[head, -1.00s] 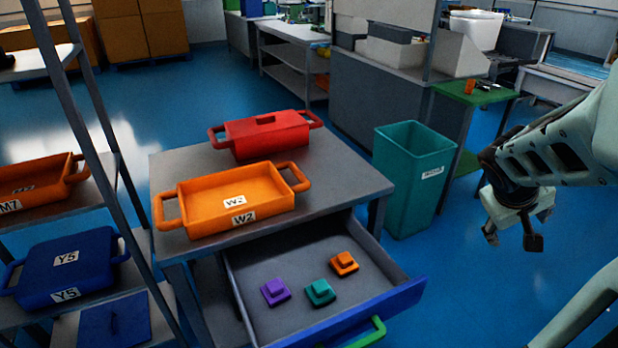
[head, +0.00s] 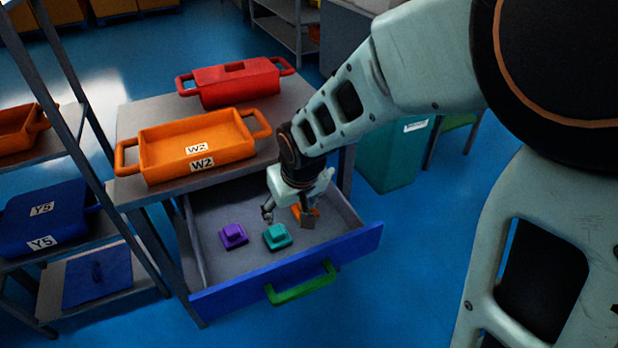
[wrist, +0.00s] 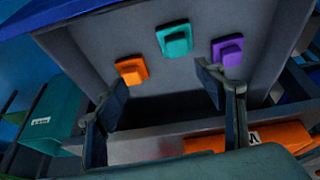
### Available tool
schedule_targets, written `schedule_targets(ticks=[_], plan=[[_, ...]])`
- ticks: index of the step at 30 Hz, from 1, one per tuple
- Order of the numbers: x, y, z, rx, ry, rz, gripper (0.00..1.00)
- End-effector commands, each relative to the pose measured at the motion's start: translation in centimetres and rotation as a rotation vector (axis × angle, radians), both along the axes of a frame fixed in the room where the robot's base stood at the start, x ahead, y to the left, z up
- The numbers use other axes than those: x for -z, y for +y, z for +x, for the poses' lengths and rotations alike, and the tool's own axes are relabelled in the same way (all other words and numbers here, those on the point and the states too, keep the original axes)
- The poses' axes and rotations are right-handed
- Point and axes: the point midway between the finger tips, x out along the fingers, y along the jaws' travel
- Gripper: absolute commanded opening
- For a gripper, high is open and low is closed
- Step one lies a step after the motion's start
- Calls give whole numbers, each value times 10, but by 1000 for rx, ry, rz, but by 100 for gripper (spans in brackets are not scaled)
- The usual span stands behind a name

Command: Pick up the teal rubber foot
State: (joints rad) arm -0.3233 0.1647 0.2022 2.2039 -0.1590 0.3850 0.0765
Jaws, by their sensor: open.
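The teal rubber foot (head: 277,236) lies on the floor of the open drawer (head: 250,266), between a purple foot (head: 233,236) on its left and an orange foot (head: 304,215) on its right. In the wrist view the teal foot (wrist: 174,39) is beyond the fingertips, between the orange foot (wrist: 131,70) and the purple foot (wrist: 228,49). My gripper (head: 288,218) is open and empty over the drawer, above and behind the teal foot. In the head view one finger partly hides the orange foot. The wrist view shows both fingers apart (wrist: 160,85).
An orange tray marked W2 (head: 196,150) and a red lidded box (head: 234,84) stand on the table above the drawer. The drawer's blue front has a green handle (head: 302,284). A shelf with blue boxes (head: 45,212) stands left. A teal bin (head: 393,160) is right, behind my arm.

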Motion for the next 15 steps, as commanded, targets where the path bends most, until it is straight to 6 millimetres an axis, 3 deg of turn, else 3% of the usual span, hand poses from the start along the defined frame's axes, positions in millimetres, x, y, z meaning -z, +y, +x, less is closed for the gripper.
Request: schedule_targets(ticks=[1, 4, 15], plan=[[3, 14, -7, -15, 11, 15, 64], [7, 30, -15, -32, 23, 35, 64], [54, 46, -4, -38, 30, 42, 64]])
